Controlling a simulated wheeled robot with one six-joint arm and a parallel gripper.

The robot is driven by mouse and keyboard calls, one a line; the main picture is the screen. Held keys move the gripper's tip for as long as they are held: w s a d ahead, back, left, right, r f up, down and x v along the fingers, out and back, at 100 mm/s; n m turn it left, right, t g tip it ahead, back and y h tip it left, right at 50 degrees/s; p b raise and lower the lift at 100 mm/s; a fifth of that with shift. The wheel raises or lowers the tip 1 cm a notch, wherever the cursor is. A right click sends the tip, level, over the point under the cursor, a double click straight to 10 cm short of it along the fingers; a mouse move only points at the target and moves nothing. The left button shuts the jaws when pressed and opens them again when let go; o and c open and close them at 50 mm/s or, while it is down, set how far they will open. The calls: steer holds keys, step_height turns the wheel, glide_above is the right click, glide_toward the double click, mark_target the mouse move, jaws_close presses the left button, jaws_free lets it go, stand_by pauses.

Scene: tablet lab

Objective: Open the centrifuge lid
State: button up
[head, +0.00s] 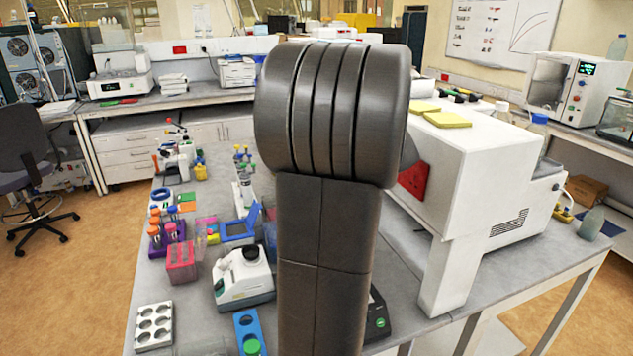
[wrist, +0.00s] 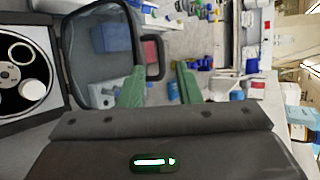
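The centrifuge shows in the wrist view at the left, with its round dark bowl and rotor (wrist: 12,75) uncovered. Its clear, dark-framed lid (wrist: 84,55) stands raised away from the bowl. A dark loop handle (wrist: 161,58) sticks out from the lid's edge. My gripper (wrist: 161,76) is open, its two green fingers apart, with the handle near and between the fingertips; I cannot tell whether they touch. In the head view my arm hides most of a dark device (head: 377,318) with a green button, perhaps the centrifuge; my gripper is hidden there.
A large white instrument (head: 465,160) stands on the bench close to the right of my arm. To the left are a white device (head: 242,277), a pink tube rack (head: 181,262), a purple rack (head: 168,238) and a white well plate (head: 154,326). Bare bench shows between them.

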steer(key=b+v, duration=0.1)
steer(key=v, duration=0.9)
steer(key=shift+b, duration=0.3)
steer(key=shift+a, duration=0.1)
